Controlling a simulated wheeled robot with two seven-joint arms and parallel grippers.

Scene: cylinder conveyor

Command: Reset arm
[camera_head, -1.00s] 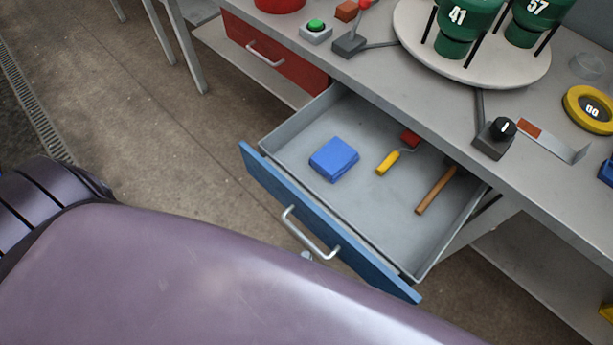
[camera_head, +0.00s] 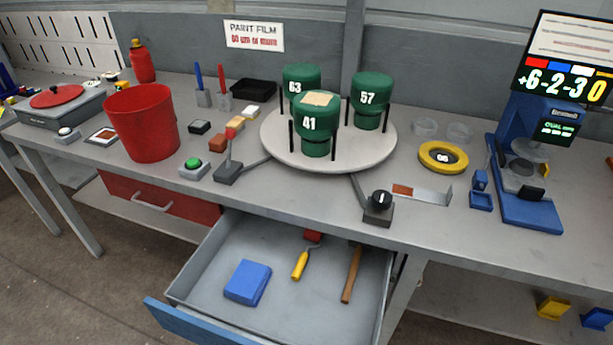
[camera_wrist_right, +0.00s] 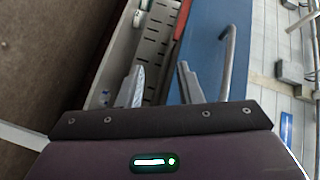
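My right gripper (camera_wrist_right: 160,70) shows in the right wrist view with its two fingers apart and nothing between them. A blue panel with a grey bar handle (camera_wrist_right: 227,62) lies beyond and to the right of the fingers; the handle is apart from them. In the head view neither gripper shows. The grey drawer with a blue front (camera_head: 200,325) is pulled out below the workbench. Inside it lie a blue block (camera_head: 247,282), a yellow-handled roller (camera_head: 301,264) and a tool with a wooden handle (camera_head: 352,273).
The workbench (camera_head: 450,235) holds a round white turntable (camera_head: 270,140) with green numbered cylinders, a red bucket (camera_head: 142,125), a black knob (camera_head: 379,201), a yellow ring (camera_head: 443,146) and a blue instrument stand (camera_head: 525,190). A red drawer (camera_head: 185,203) is shut at left.

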